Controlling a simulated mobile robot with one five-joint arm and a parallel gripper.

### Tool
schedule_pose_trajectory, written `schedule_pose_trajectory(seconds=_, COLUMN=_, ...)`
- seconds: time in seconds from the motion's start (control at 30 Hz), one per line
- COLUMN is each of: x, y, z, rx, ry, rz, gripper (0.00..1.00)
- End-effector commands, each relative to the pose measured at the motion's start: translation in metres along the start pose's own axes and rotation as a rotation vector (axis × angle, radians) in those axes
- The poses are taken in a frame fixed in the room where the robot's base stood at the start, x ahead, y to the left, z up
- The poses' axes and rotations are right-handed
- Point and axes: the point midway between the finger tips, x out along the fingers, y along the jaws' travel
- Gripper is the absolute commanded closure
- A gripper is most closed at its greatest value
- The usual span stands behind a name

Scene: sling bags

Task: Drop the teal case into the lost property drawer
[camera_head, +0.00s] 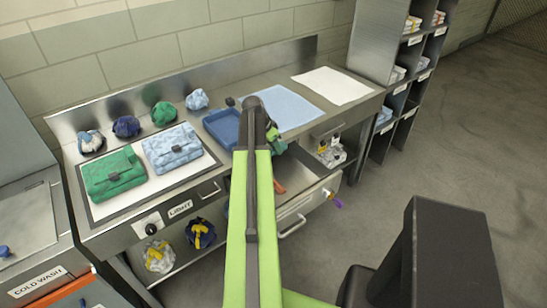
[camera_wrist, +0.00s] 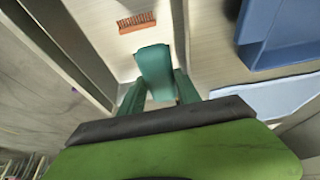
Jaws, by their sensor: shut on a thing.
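The teal case (camera_wrist: 153,65) is in my gripper (camera_wrist: 158,88), between its green fingers in the wrist view. My gripper is shut on it. In the head view my arm hides most of the gripper, and I cannot make out the case clearly there. The drawer (camera_head: 305,172) under the counter is pulled open, with a label on its front too small to read. In the wrist view the case is seen against the pale drawer floor (camera_wrist: 205,70), above it, near the drawer's counter side.
An orange-red brush (camera_wrist: 137,22) lies in the drawer. A blue tray (camera_head: 222,127) and a light blue cloth (camera_head: 286,106) are on the counter above. Green (camera_head: 114,174) and light blue (camera_head: 172,149) folded bags lie at left.

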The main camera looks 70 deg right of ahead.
Motion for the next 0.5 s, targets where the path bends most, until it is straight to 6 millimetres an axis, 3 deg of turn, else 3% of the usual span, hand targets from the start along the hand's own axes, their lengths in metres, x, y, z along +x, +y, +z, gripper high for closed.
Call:
schedule_pose_trajectory(seconds=0.27, x=0.007, y=-0.003, z=0.004, rx=0.001, ry=0.001, rz=0.001, gripper=1.0)
schedule_pose_trajectory(seconds=0.5, x=0.037, y=-0.002, z=0.016, rx=0.002, ry=0.001, rz=0.001, gripper=1.0)
